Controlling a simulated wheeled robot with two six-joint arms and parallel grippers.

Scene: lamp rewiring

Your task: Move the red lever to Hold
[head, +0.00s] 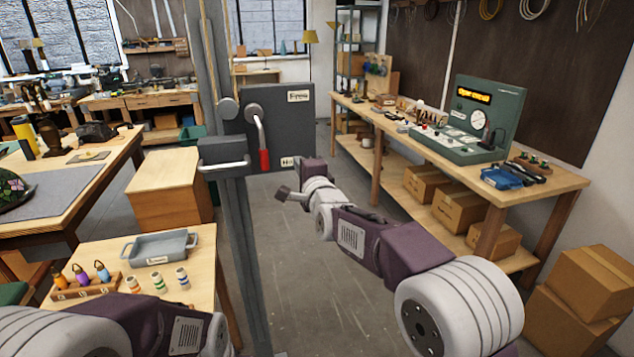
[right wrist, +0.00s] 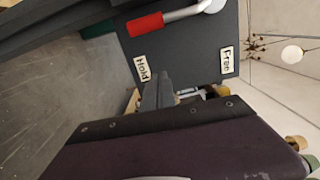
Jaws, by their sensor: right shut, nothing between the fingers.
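The lever's red grip (head: 264,160) hangs at the lower end of a grey metal arm (head: 259,132) pivoted on a dark panel (head: 283,127). The lever points down, with its grip level with the Hold label (head: 288,162). The Free label (head: 299,96) is higher on the panel. My right gripper (head: 283,192) is shut and empty, just below and right of the red grip and apart from it. In the right wrist view the red grip (right wrist: 145,24) lies beside the Hold label (right wrist: 142,68), and the Free label (right wrist: 227,60) is farther right. My left gripper is out of view.
The panel is on an upright post (head: 248,250) with a grey box and bar handle (head: 224,160) left of the lever. A small table with a grey tray (head: 160,247) and small bottles stands lower left. A workbench (head: 545,182) runs along the right. Floor between is clear.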

